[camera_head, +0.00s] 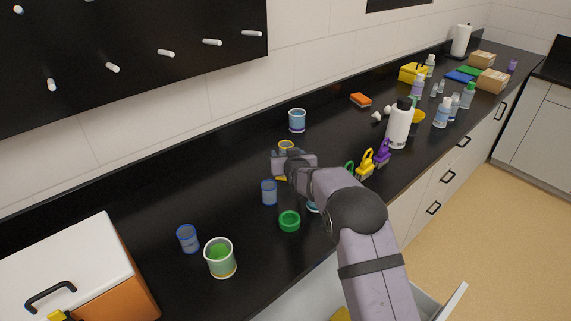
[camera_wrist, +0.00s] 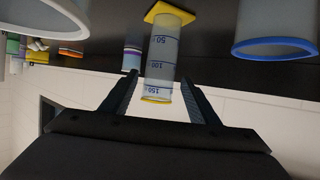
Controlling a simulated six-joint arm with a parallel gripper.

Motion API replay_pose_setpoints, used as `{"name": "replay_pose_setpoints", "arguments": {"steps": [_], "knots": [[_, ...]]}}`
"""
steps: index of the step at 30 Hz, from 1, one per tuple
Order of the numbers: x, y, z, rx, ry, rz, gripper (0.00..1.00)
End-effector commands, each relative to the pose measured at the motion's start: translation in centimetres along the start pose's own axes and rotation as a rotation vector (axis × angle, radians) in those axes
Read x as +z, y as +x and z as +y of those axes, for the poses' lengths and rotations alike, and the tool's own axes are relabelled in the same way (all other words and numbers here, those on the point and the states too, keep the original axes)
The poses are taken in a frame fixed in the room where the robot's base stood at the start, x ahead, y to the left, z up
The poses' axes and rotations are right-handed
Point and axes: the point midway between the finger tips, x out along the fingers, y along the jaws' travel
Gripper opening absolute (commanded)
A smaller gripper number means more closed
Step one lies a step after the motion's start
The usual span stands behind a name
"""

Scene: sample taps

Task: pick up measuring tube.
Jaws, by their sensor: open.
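The measuring tube (camera_wrist: 162,58) is clear, with blue marks, a yellow rim and a yellow foot. In the wrist view it appears upside down, between my gripper's two fingers. My gripper (camera_wrist: 160,78) is open, with a visible gap on each side of the tube near the rim. In the head view my gripper (camera_head: 282,160) is at the tube, whose yellow rim (camera_head: 286,144) shows just above it. Most of the tube's body is hidden there by the gripper.
A blue-rimmed cup (camera_head: 269,192) stands close by, left of my arm. A green ring-shaped container (camera_head: 289,221) lies nearer the front. A blue-and-white can (camera_head: 297,120) stands behind. Yellow and purple clips (camera_head: 367,164) and a white bottle (camera_head: 399,125) stand right.

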Motion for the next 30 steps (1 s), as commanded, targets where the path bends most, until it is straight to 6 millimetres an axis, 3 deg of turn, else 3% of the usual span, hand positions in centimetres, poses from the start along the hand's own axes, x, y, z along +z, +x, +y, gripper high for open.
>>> {"name": "replay_pose_setpoints", "arguments": {"steps": [9,20,27,30], "knots": [[0.0,2.2,0.1,0.0,0.0,-0.001,0.55],[0.0,2.5,0.0,0.0,0.0,-0.001,0.55],[0.0,2.5,0.0,0.0,0.0,-0.001,0.0],[0.0,2.5,0.0,0.0,0.0,0.0,0.0]]}}
